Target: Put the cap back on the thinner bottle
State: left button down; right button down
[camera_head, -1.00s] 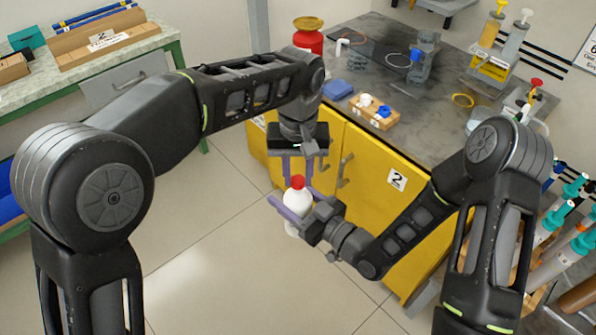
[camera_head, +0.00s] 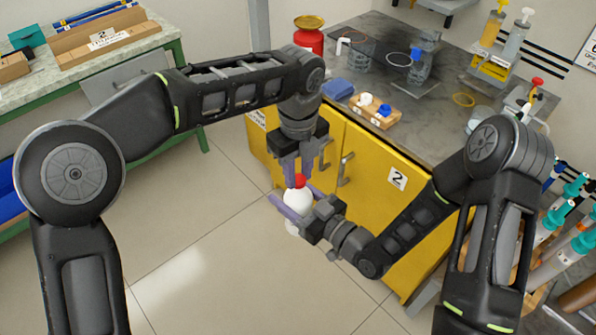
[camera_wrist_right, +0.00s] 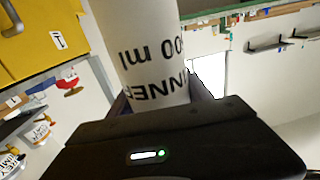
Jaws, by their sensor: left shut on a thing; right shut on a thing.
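The thinner bottle (camera_head: 298,202) is white and looks roughly upright in the head view, held off the floor in front of the yellow cabinet. My right gripper (camera_head: 299,204) is shut around its body. In the right wrist view the bottle (camera_wrist_right: 145,40) shows black print, partly readable as "...NNER" and "...00 ml", upside down. The red cap (camera_head: 299,179) is at the bottle's top. My left gripper (camera_head: 298,177) points down from above and is shut on the red cap. Whether the cap is seated on the neck or just resting there cannot be told.
The grey bench (camera_head: 440,145) behind carries a wooden block (camera_head: 374,112) with a white and a blue cap, a blue cloth (camera_head: 337,88), a red can (camera_head: 308,38) and glassware. The yellow cabinet (camera_head: 380,215) is close behind the bottle. The floor to the left is clear.

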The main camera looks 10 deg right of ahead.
pick_arm(q)
jog(key=m, duration=0.5)
jog(key=shift+m, duration=0.4)
jog(key=m, duration=0.2)
jog(key=shift+m, duration=0.4)
jog(key=m, duration=0.4)
jog(key=shift+m, duration=0.3)
jog(key=c, duration=1.1)
grip_release()
jog(key=shift+r, duration=0.1)
